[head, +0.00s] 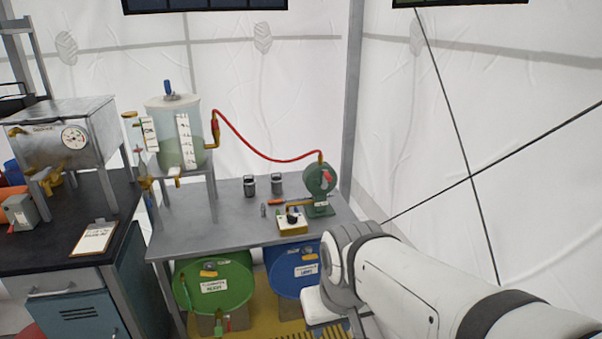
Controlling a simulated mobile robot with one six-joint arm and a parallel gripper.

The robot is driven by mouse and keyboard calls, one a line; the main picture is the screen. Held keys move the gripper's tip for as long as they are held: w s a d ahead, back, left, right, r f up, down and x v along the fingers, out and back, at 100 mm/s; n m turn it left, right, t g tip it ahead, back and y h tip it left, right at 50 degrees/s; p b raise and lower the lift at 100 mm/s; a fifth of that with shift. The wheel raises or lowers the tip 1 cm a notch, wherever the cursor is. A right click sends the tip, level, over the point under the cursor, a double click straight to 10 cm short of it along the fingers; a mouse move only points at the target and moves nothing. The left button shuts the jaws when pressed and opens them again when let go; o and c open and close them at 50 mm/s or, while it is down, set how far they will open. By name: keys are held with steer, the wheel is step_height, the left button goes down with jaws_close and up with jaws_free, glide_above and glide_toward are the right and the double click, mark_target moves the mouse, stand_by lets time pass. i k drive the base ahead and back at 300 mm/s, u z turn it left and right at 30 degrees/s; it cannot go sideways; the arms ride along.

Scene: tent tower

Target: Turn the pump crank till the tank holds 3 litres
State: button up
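The green pump (319,182) stands at the right end of the grey metal table, with a red part on its face. An orange handle (276,202) shows low to its left; I cannot tell whether it is the crank's grip. The clear tank (168,116) stands on a metal stand at the table's left. Greenish liquid fills roughly its lower half, beside a white scale strip (187,142) whose marks are too small to read. A red hose (255,149) joins tank and pump. My arm reaches in from the lower right; my gripper is not visible.
Two small dark canisters (277,184) and a yellow box with a dial (292,223) stand on the table (232,223). Green (215,287) and blue (288,268) drums lie below. A dark counter (60,239) with a metal box (62,137) is at left.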

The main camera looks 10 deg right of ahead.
mark_target(326, 176)
steer(key=i, duration=1)
steer(key=z, duration=0.05)
